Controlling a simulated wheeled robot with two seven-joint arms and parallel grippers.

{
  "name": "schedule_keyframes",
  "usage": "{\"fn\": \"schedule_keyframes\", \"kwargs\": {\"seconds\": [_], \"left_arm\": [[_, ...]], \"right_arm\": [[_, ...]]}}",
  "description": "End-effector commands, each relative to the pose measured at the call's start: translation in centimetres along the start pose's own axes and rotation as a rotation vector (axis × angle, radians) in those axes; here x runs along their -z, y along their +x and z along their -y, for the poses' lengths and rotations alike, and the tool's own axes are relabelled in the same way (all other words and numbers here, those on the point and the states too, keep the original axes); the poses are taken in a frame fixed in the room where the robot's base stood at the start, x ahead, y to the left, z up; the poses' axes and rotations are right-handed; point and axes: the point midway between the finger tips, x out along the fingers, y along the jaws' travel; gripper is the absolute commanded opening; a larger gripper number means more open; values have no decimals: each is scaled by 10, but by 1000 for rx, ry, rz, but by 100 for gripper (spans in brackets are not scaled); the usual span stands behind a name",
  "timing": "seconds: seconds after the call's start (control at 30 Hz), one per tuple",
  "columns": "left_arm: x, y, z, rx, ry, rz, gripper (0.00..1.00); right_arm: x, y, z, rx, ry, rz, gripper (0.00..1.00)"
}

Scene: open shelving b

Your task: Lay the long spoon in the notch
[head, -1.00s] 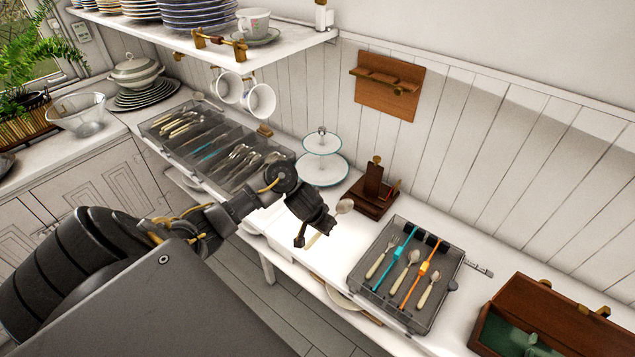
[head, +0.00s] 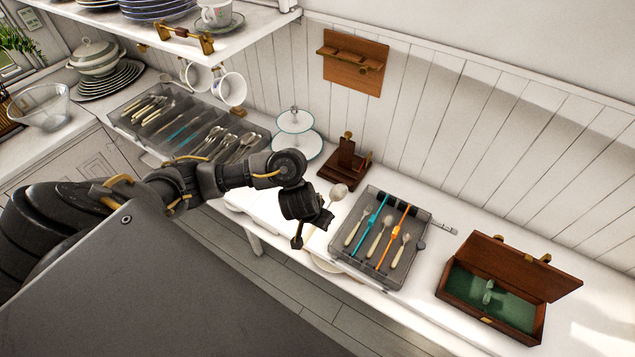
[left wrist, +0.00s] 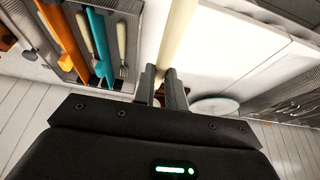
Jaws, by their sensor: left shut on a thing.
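My left gripper (head: 312,229) is shut on the long spoon (head: 339,191) and holds it above the white counter, left of the grey cutlery tray. The spoon's silver bowl points up and away in the head view. In the left wrist view its cream handle (left wrist: 178,35) rises from between my fingertips (left wrist: 161,76). An open wooden box (head: 455,297) with a green lining stands at the right. A small green-tinted shape (head: 488,292) shows in the lining; I cannot tell whether it is the notch. My right gripper is out of view.
The grey tray (head: 369,269) holds several utensils and turquoise and orange dividers. A wooden stand (head: 347,172) and tiered cake stand (head: 308,150) are behind. A larger cutlery tray (head: 165,148) lies left. Bare counter separates the grey tray from the box.

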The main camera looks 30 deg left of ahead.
Motion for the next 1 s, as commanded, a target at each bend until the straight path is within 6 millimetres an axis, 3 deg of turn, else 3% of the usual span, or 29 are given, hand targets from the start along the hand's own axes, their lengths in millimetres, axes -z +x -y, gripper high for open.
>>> {"fn": "schedule_keyframes", "kwargs": {"seconds": [0.27, 0.5, 0.57, 0.7, 1.0], "left_arm": [[26, -2, -17, -47, 123, -13, 0], [54, -25, -51, -195, 486, -14, 0], [53, -35, -55, -245, 609, -15, 0], [46, -58, -53, -315, 780, -8, 0], [34, -78, -49, -377, 909, -2, 0]], "right_arm": [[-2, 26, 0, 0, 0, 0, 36], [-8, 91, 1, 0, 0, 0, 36], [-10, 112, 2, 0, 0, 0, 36], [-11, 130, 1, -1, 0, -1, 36], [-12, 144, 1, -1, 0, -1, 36]]}}
